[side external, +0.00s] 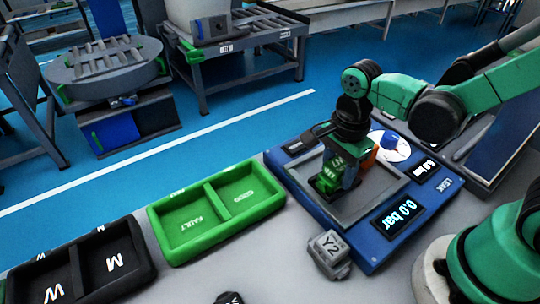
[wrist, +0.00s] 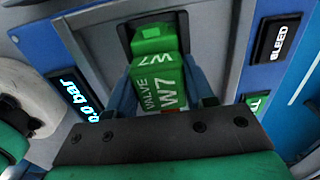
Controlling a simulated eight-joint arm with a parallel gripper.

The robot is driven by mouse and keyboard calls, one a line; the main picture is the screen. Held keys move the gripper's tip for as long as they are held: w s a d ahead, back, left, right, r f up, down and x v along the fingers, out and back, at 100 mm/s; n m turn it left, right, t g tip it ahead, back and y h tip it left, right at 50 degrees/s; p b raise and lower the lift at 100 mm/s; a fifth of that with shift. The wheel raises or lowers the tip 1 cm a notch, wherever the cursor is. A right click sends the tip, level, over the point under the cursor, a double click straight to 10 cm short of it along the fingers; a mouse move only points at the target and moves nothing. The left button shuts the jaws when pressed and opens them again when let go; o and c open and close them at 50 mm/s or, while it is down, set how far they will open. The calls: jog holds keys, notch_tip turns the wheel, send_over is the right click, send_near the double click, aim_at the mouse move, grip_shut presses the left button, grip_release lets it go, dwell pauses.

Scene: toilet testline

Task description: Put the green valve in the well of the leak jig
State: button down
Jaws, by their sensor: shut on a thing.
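The green valve (wrist: 160,88), marked W7, is between the two blue fingers of my gripper (wrist: 163,92) in the wrist view. My gripper is shut on it. In the side view the valve (side external: 333,168) is under my gripper (side external: 345,160), over the grey plate of the blue leak jig (side external: 372,232). The dark well (wrist: 124,33) shows at the far end of the valve in the wrist view. The valve's lower end overlaps the well in the side view. I cannot tell how deep it sits, and the valve hides most of the well.
A grey block marked Y2 (side external: 329,254) stands against the jig's front edge. A green two-part tray (side external: 216,213), marked FAULT and GOOD, is left of the jig, with a black tray (side external: 83,263) beyond it. The jig's display (side external: 397,213) reads 0.0 bar.

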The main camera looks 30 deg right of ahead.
jog(key=shift+c, duration=1.2)
grip_release()
jog(key=shift+r, duration=0.1)
jog(key=shift+r, duration=2.75)
jog(key=n, duration=0.1)
jog(key=n+t, duration=0.1)
jog(key=n, duration=0.1)
jog(key=shift+w+d+r+n+t, duration=0.1)
jog(key=shift+d+r+n+t, duration=0.2)
jog(key=shift+d+r+n, duration=0.1)
jog(key=n, duration=0.2)
jog(key=n+t, duration=0.1)
jog(key=n, duration=0.1)
jog(key=d+r+n+t, duration=0.1)
jog(key=shift+w+d+n, duration=0.1)
jog(key=shift+w+n, duration=0.1)
jog(key=shift+n, duration=0.2)
jog(key=n, duration=0.1)
jog(key=n+t, duration=0.1)
jog(key=n, duration=0.1)
jog(key=d+n+t, duration=0.1)
jog(key=shift+w+r+n, duration=0.15)
jog(key=shift+r+n, duration=0.25)
jog(key=n, duration=0.1)
jog(key=n+t, duration=0.1)
jog(key=n, duration=0.1)
jog(key=shift+w+d+r+n+t, duration=0.15)
jog(key=shift+d+r+n+t, duration=0.1)
jog(key=shift+r+n+t, duration=0.1)
